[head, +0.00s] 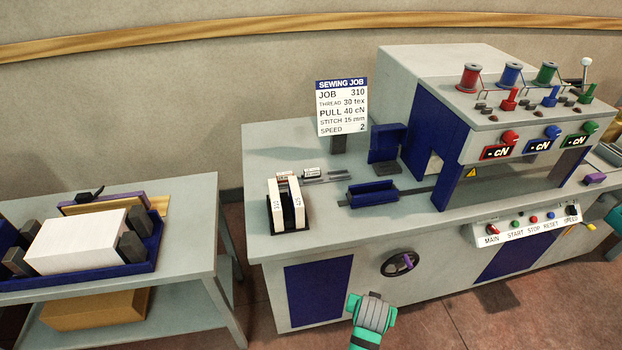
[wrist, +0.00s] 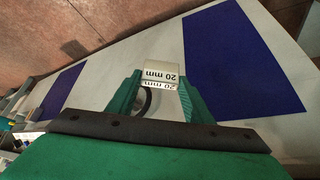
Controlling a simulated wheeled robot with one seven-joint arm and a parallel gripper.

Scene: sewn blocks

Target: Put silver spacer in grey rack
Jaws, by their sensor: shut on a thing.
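My gripper (wrist: 160,82) is shut on the silver spacer (wrist: 162,72), a small pale block marked 20 mm, held between the green fingertips in the wrist view. In the head view my arm's end (head: 372,312) is low in front of the machine's front panel; the fingers and spacer are hidden there. The likely grey rack (head: 328,179) is a small, low slotted piece on the machine top, left of the blue trough. Small labelled blocks (head: 310,170) sit at its left end. My gripper is below and in front of it, well apart.
A black holder (head: 287,230) with white cards marked 310 and 425 stands at the front left of the top. A blue trough (head: 372,194) lies right of it. A handwheel (head: 398,264) sticks out of the front. A side table (head: 190,215) stands left.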

